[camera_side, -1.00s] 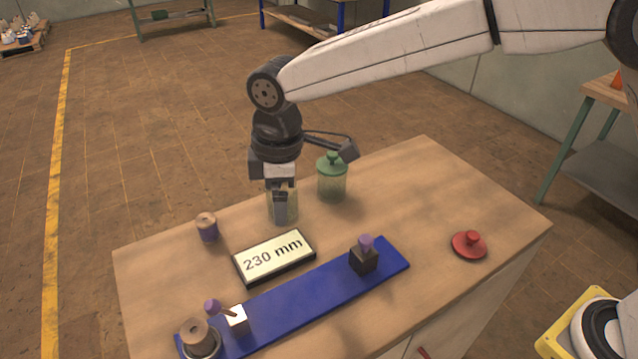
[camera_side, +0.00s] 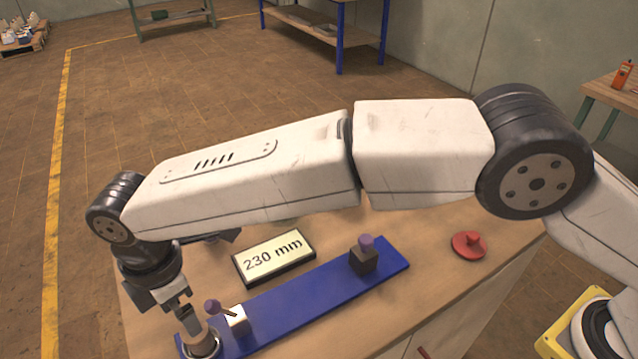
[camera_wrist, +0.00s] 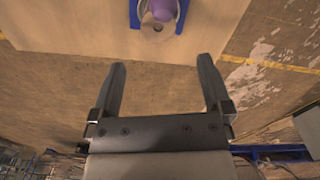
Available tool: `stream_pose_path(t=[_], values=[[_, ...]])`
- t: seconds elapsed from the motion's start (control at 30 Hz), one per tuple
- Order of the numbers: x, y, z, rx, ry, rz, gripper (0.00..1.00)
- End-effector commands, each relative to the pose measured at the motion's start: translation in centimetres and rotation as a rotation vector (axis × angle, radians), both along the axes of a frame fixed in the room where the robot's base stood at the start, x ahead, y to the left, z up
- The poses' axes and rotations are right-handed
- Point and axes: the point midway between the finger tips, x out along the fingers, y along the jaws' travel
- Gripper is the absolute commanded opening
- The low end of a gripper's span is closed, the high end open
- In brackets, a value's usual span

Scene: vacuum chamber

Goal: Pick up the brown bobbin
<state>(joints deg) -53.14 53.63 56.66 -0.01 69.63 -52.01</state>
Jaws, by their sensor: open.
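The brown bobbin (camera_side: 206,339) stands in a metal ring at the left end of the blue base plate (camera_side: 300,305). My gripper (camera_side: 191,321) is open and empty, just above and behind the bobbin, partly covering it in the side view. In the wrist view, my gripper's two fingers (camera_wrist: 162,62) are spread apart with only floor between them. There the bobbin (camera_wrist: 157,27) shows at the top edge, ahead of the fingertips, with a purple knob overlapping it.
Beside the bobbin is a metal block (camera_side: 237,320) with a purple-knobbed lever (camera_side: 212,306). A dark block with a purple knob (camera_side: 365,245) stands farther right on the plate. A "230 mm" display (camera_side: 274,257) lies behind it. A red lid (camera_side: 469,244) lies at right.

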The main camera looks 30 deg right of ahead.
Motion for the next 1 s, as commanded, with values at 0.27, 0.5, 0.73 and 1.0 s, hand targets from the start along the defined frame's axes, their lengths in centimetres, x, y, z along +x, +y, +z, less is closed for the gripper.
stream_pose_path(t=[0.27,0.5,0.73,1.0], values=[[0.0,-0.1,-2.1,-0.001,0.001,-0.002,1.0],[0.0,-0.1,-3.3,-0.002,0.001,-0.002,1.0],[0.0,-0.1,-4.7,-0.001,0.001,-0.002,1.0],[0.0,-0.2,-5.3,-0.003,0.002,-0.002,1.0]])
